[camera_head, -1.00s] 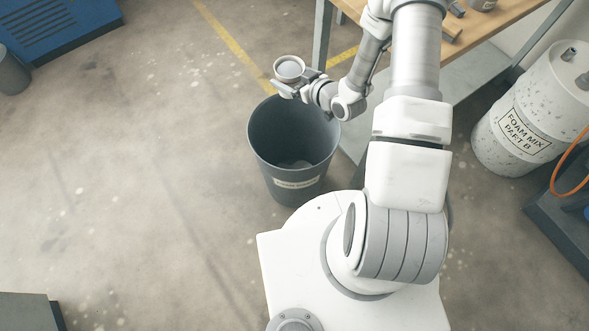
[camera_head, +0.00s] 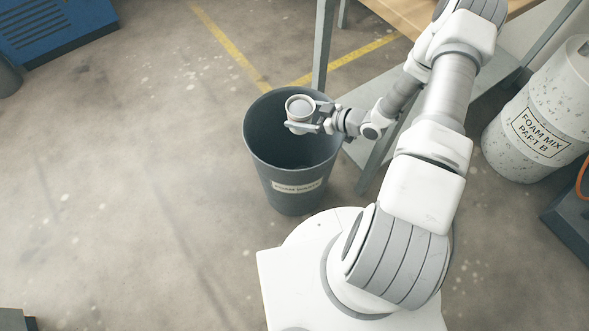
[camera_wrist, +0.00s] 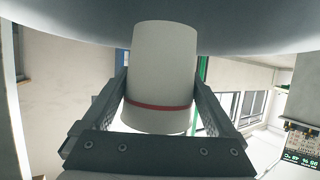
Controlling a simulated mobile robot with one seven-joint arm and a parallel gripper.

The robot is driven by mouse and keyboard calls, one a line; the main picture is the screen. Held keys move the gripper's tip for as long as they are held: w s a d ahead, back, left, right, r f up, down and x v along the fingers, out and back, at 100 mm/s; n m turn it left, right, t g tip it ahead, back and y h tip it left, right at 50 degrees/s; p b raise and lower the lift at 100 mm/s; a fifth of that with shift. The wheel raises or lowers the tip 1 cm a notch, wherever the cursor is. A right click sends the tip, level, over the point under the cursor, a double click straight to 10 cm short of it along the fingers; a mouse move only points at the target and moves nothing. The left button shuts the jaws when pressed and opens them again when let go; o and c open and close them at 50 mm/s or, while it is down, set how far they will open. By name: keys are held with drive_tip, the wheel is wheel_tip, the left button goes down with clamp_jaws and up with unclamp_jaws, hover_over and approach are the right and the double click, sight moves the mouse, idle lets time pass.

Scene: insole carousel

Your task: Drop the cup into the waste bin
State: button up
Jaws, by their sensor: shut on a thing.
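The cup (camera_head: 300,106) is pale with a grey inside, and its open top faces the head camera. My gripper (camera_head: 302,122) is shut on the cup and holds it over the bin's opening in the head view. In the wrist view the cup (camera_wrist: 164,75) sits between the two fingers (camera_wrist: 160,105) and shows a red band. The waste bin (camera_head: 292,192) is a dark grey round bucket with a label on its front, standing on the floor. How high the cup is above the rim is hard to tell.
A workbench (camera_head: 400,12) with grey legs stands behind and right of the bin. A white drum (camera_head: 545,120) labelled foam mix stands at the right. A blue machine (camera_head: 50,25) is at the far left. The floor left of the bin is clear.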

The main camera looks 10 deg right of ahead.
drive_tip(key=shift+f+b, duration=0.7)
drive_tip(key=shift+f, duration=0.75)
drive_tip(key=o, duration=1)
drive_tip(key=shift+c, duration=0.2)
drive_tip(key=p+v, duration=0.4)
drive_tip(key=v, duration=1.3)
drive_tip(key=shift+d+r+p, duration=0.15)
drive_tip(key=shift+d+p, duration=0.05)
drive_tip(key=shift+p, duration=0.1)
